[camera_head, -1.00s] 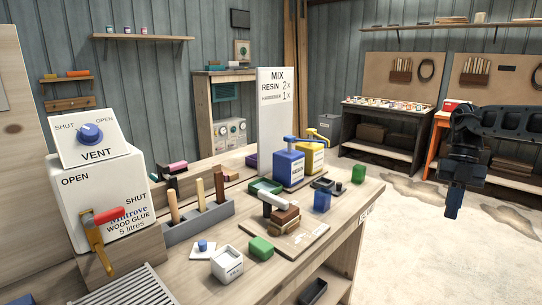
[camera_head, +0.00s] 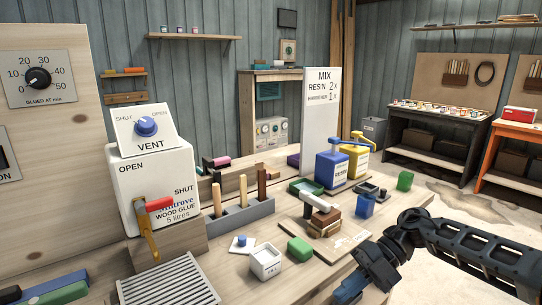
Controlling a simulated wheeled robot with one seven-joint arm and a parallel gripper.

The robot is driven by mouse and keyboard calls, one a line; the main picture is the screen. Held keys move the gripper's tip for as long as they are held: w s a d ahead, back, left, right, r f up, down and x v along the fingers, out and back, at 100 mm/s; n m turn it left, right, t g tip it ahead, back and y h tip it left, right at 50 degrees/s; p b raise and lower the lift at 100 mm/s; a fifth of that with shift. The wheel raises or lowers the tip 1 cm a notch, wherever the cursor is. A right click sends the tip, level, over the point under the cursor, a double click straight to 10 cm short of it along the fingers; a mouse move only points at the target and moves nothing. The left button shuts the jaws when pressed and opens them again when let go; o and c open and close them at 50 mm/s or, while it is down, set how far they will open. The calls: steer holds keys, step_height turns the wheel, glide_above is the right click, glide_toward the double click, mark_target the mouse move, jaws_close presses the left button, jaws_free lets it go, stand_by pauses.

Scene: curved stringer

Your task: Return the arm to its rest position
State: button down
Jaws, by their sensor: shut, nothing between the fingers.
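My gripper (camera_head: 350,288) is at the lower middle right of the head view, low beside the workbench's front edge. Its blue-tipped fingers point down and to the left. It is shut and holds nothing. My black arm (camera_head: 480,250) reaches in from the right edge and bends at a joint near the gripper. The gripper's exact distance from the bench edge cannot be told.
The workbench (camera_head: 222,262) carries a white pot (camera_head: 265,262), green blocks (camera_head: 299,249), a clamped wood stack (camera_head: 324,222), a blue cup (camera_head: 366,205) and pump bottles (camera_head: 332,170). A glue container (camera_head: 160,180) stands left. Floor (camera_head: 460,205) is open beyond the bench.

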steer(key=s+a+r+y, duration=0.2)
steer(key=s+a+y, duration=0.1)
steer(key=a, duration=0.7)
steer(key=s+a+r+y, duration=0.1)
steer(key=s+a+y, duration=0.3)
steer(key=a, duration=0.6)
steer(key=s+a+r+m+t+y, duration=0.7)
steer(key=a+r+t+y, duration=0.1)
steer(key=r+t, duration=0.1)
steer(key=s+d+f+m+t+h, duration=0.3)
steer(key=s+d+m+t+h, duration=0.2)
steer(key=s+d+m+h, duration=0.7)
steer(key=s+d+f+m+t+h, duration=0.3)
steer(key=s+d+m+h, duration=1)
steer(key=s+d, duration=0.6)
steer(key=shift+s+d+f+t+h, duration=0.4)
steer(key=shift+d+t+h, duration=0.1)
steer(key=shift+d+t, duration=0.4)
